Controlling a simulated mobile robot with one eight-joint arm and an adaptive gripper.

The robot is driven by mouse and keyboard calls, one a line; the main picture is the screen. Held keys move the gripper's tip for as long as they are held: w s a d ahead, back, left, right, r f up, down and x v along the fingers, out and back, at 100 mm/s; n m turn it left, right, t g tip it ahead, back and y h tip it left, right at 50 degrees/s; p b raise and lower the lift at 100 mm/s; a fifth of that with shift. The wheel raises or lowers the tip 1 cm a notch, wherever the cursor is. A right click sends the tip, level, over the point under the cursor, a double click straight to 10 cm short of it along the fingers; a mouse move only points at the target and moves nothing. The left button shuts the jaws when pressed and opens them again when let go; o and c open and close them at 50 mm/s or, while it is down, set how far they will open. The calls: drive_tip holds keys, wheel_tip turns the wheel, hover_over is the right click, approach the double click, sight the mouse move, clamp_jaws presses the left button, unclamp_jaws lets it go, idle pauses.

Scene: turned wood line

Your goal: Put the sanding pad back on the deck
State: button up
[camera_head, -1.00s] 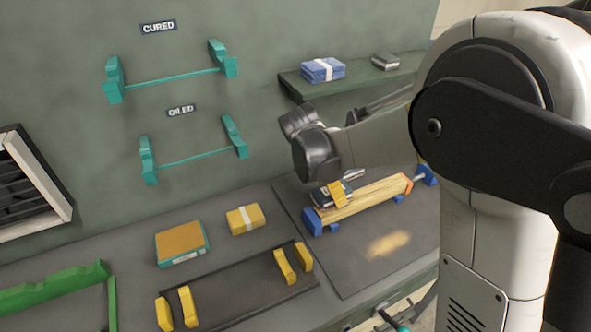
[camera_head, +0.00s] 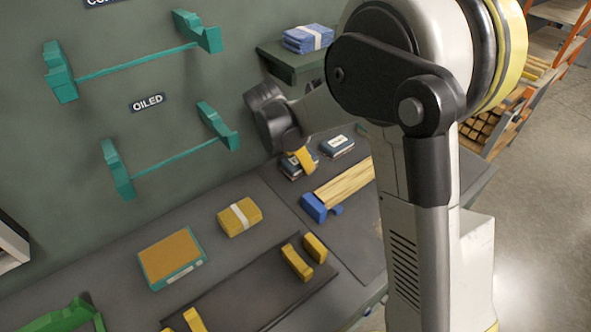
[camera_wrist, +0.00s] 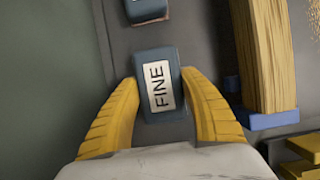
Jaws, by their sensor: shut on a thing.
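The sanding pad (camera_wrist: 157,62) is a dark blue-grey block with a white "FINE" label, between the yellow fingers of my gripper (camera_wrist: 159,80) in the wrist view. My gripper is shut on its sides. In the head view my gripper (camera_head: 303,158) is near the wall end of the dark deck (camera_head: 348,226), with the pad (camera_head: 291,169) partly hidden by a finger. I cannot tell whether the pad's underside touches the deck. A second similar pad (camera_head: 338,146) lies close by; only its edge shows in the wrist view (camera_wrist: 147,11).
A wood piece (camera_head: 343,188) with a blue end block (camera_head: 314,207) lies beside the pads. A yellow bundle (camera_head: 240,217) and an orange-topped box (camera_head: 172,260) lie to the left. A shelf (camera_head: 291,69) with blue cloths is above. Teal wall racks (camera_head: 170,152) are at left.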

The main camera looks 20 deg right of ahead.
drive_tip(key=shift+a+f, duration=0.1)
drive_tip(key=shift+f, duration=0.75)
drive_tip(key=shift+a, duration=0.1)
drive_tip(key=shift+r, duration=0.15)
drive_tip(key=shift+d, duration=0.2)
drive_tip(key=o, duration=1.2)
